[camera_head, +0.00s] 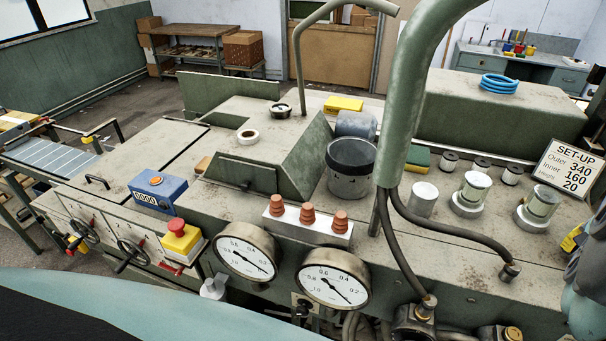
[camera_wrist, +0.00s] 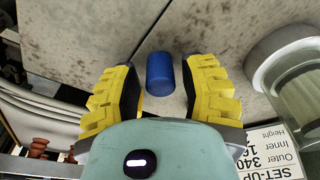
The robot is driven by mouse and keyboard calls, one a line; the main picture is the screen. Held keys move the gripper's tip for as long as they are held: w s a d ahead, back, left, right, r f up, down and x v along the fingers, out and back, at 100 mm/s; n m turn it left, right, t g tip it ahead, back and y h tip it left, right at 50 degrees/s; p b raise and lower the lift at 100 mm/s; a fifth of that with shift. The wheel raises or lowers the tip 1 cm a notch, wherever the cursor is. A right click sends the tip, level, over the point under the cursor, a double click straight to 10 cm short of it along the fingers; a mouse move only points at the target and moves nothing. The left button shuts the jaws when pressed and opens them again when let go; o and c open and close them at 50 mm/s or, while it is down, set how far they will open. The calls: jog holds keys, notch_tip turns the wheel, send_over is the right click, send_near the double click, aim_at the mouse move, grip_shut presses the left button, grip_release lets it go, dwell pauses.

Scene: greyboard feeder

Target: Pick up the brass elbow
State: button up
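I cannot pick out a brass elbow for certain in either view. In the head view, a dark fitting with a brass-coloured top (camera_head: 427,303) sits at the lower end of a hose at the machine's front; its full shape is unclear. My gripper (camera_wrist: 162,70) is open, its yellow ribbed fingers spread above the worn grey machine top. A blue cylinder (camera_wrist: 160,74) shows between the fingers, with gaps on both sides. I cannot tell its height relative to the fingertips. In the head view only part of my gripper (camera_head: 572,240) shows, at the right edge.
A SET-UP card (camera_head: 567,167) and glass-topped sight cups (camera_head: 472,192) stand at the right of the machine top. A thick green pipe (camera_head: 415,100) and hoses rise mid-picture. Two gauges (camera_head: 333,282), red-brown knobs (camera_head: 307,214) and a dark-topped canister (camera_head: 350,168) stand left of it.

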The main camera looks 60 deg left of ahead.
grip_shut()
jog(key=shift+r, duration=0.15)
notch_tip(320, 180, up, 4)
jog(key=p, duration=0.5)
jog(key=shift+s+r, duration=0.1)
jog(key=shift+s, duration=0.05)
jog(key=s+p, duration=0.1)
jog(key=p, duration=0.2)
jog(key=s+p, duration=0.1)
jog(key=p, duration=0.2)
jog(key=shift+s+a+r, duration=0.1)
jog(key=shift+s+a, duration=0.2)
jog(key=shift+a, duration=0.05)
jog(key=s+p, duration=0.3)
jog(key=p, duration=0.1)
jog(key=s+a+p, duration=0.1)
jog(key=s+p, duration=0.3)
jog(key=p, duration=0.1)
jog(key=s+a+p, duration=0.1)
jog(key=s+p, duration=0.2)
jog(key=p, duration=0.1)
jog(key=shift+s+a+r, duration=0.1)
jog(key=shift+s+r, duration=0.15)
jog(key=shift+s, duration=0.1)
jog(key=shift+s+a+f+p, duration=0.1)
jog(key=shift+s+a+p, duration=0.1)
jog(key=shift+s+p, duration=0.65)
jog(key=shift+s+f+b, duration=0.1)
jog(key=shift+b, duration=0.2)
